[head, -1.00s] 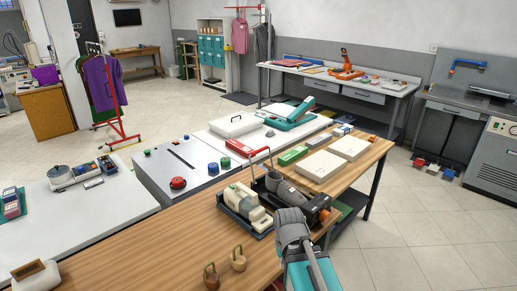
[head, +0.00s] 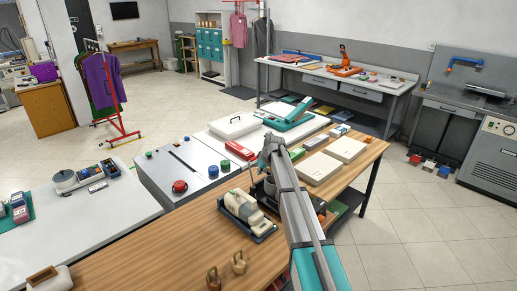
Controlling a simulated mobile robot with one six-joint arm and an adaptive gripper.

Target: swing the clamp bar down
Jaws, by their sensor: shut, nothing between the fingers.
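A teal device with a raised, tilted bar (head: 300,107) stands on the white counter top; this looks like the clamp bar. It slants up to the right from its teal base (head: 283,124). My arm reaches up from the lower right, and my gripper (head: 267,158) is at its far end, nearer to me than the device and lower left of it in the picture. The gripper is small and partly hidden by my own wrist; it appears shut and empty, apart from the bar.
A red case (head: 240,150) and a white lidded plate (head: 233,126) lie near the device. White boxes (head: 318,167) lie right of my arm. A beige machine in a dark tray (head: 245,210) and two brass weights (head: 239,262) stand on the wooden counter (head: 165,250).

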